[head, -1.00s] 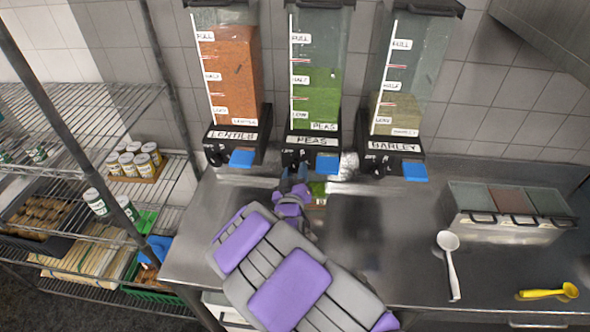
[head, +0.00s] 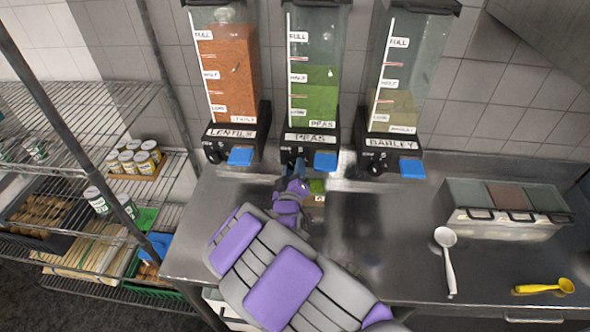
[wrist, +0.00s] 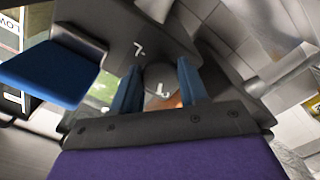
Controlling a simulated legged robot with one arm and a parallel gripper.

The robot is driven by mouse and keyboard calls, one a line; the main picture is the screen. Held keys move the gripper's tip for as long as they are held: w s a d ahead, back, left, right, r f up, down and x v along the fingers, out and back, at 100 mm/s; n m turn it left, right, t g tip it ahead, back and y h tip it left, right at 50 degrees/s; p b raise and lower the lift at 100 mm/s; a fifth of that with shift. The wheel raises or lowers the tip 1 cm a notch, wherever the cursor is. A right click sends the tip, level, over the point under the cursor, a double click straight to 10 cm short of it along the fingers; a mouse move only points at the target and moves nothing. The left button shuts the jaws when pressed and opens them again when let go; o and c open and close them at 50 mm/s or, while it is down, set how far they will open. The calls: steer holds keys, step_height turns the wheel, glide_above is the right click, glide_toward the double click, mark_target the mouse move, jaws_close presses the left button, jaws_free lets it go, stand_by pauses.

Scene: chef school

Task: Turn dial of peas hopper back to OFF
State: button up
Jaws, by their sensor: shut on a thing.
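The peas hopper (head: 316,95) is the middle one on the wall, part filled with green peas and labelled PEAS. Its black base carries a dial at the left and a blue lever (head: 325,161) at the right. My gripper (head: 294,170) is at the left of that base, and its body hides the dial in the head view. In the wrist view, the two blue fingers of my gripper (wrist: 160,88) stand on either side of the round dark dial (wrist: 160,74), closed on it. White markings show on and near the dial, but its setting is unclear. The blue lever (wrist: 50,68) is beside the fingers.
The lentils hopper (head: 228,75) and barley hopper (head: 405,75) flank it closely, each with its own blue lever. Wire shelves (head: 80,100) stand at left.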

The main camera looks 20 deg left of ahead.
steer(key=o, duration=0.6)
steer(key=shift+s+a+r, duration=0.1)
steer(key=shift+a+r, duration=0.05)
steer(key=shift+a, duration=0.15)
steer(key=o, duration=0.3)
steer(key=shift+s+a, duration=0.1)
steer(key=shift+s, duration=0.1)
steer(key=shift+o, duration=0.8)
steer(key=shift+w, duration=0.2)
steer(key=shift+s+d, duration=0.3)
steer(key=p+v, duration=0.7)
steer(key=v, duration=0.9)
steer(key=shift+s+f+p, duration=0.2)
steer(key=shift+s+p, duration=0.1)
steer(key=shift+p, duration=0.05)
